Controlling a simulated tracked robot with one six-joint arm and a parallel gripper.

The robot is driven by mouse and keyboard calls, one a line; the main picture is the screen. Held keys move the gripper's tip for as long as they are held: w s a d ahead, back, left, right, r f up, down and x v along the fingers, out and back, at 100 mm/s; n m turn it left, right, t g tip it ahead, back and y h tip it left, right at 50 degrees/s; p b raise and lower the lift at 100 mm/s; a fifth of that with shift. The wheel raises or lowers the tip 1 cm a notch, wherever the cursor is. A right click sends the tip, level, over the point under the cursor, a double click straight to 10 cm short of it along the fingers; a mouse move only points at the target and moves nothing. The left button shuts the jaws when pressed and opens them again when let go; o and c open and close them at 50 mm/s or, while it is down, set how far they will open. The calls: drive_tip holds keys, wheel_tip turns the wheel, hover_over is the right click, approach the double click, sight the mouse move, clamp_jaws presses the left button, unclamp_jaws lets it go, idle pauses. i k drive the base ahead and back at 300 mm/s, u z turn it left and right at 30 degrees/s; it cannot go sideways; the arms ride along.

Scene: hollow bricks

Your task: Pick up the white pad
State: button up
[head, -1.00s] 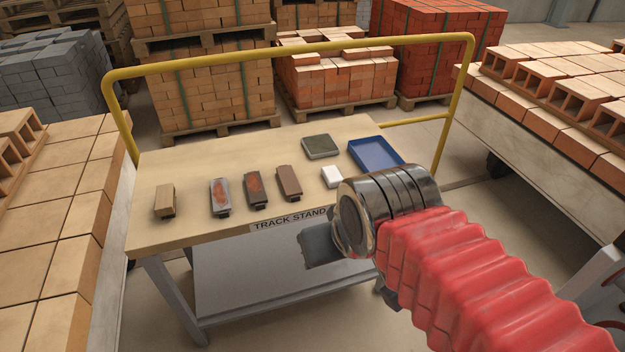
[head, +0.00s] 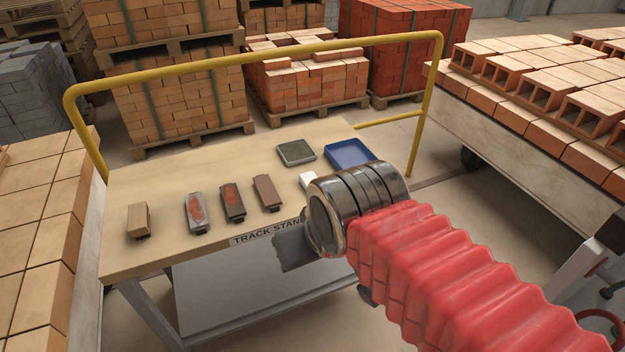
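The white pad (head: 308,180) lies on the tan top of the track stand (head: 180,177), near its front right. My wrist partly covers it from the lower right. My arm, in a red ribbed sleeve with a dark metal wrist, reaches in from the lower right. A dark grey part of my gripper (head: 293,250) shows below the wrist, in front of the stand's front edge. Its fingertips cannot be made out, so I cannot tell if it is open or shut.
A blue tray (head: 350,155) and a grey-green pad (head: 296,152) lie behind the white pad. Several brush-like blocks (head: 233,203) stand in a row to the left. A yellow rail (head: 250,58) runs around the back. A cart of hollow bricks (head: 530,110) is at right.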

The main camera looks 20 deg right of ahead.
sight(305, 178)
drive_tip(key=i, duration=0.9)
drive_tip(key=u, duration=0.05)
